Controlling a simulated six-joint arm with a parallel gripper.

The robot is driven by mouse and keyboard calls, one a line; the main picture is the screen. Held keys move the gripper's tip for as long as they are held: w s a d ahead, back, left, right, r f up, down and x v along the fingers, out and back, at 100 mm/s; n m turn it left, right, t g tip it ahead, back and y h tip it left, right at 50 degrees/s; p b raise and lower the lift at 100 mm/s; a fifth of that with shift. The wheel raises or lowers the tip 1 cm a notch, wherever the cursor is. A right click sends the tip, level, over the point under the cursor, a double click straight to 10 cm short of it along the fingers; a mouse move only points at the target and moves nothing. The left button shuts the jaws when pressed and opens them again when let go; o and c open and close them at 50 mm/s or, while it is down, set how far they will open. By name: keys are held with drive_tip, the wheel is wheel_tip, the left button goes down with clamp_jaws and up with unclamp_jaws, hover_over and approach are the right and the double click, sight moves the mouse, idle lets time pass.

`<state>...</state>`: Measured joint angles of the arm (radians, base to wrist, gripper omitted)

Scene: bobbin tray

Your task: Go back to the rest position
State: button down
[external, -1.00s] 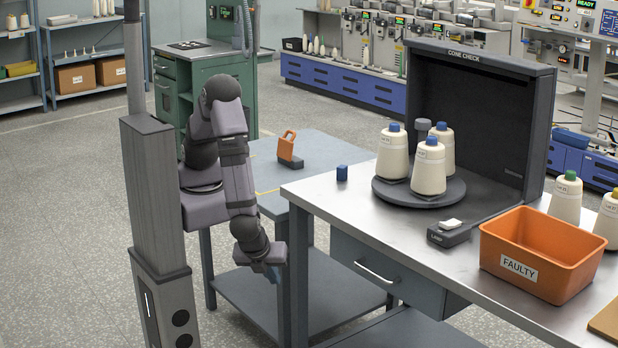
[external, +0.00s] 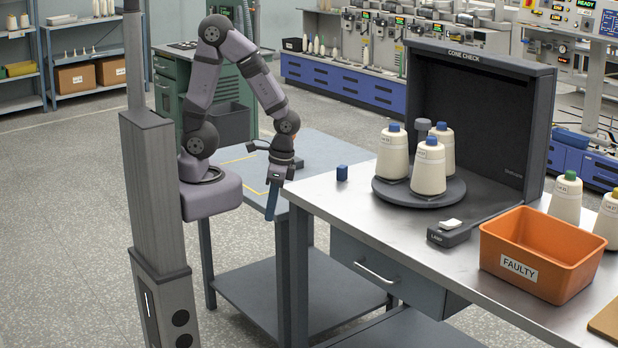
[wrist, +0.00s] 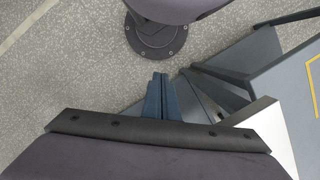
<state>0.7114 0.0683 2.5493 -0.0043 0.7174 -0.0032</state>
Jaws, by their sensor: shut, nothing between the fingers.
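My gripper (external: 271,204) is shut and empty in the external view. It points down beside the front edge of the low blue-grey table, left of the steel bench. In the wrist view, my gripper's two blue fingers (wrist: 161,82) lie together with nothing between them, over the speckled floor. My arm is bent, with its elbow raised high.
On the steel bench (external: 400,228) are a blue cube (external: 342,173), a turntable (external: 400,202) with cones, and an orange FAULTY bin (external: 510,265).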

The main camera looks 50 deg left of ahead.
drive_tip(key=w+a+r+n+p, duration=0.1)
drive_tip(key=w+a+r+n, duration=0.2)
drive_tip(key=a, duration=0.3)
drive_tip(key=w+a+r+n+t+h, duration=0.1)
drive_tip(key=w+a+r+n, duration=0.2)
drive_tip(key=w+a+n, duration=0.1)
drive_tip(key=shift+w+a+n+t+p, duration=0.35)
drive_tip(key=shift+a+n, duration=0.15)
drive_tip(key=shift+a, duration=0.7)
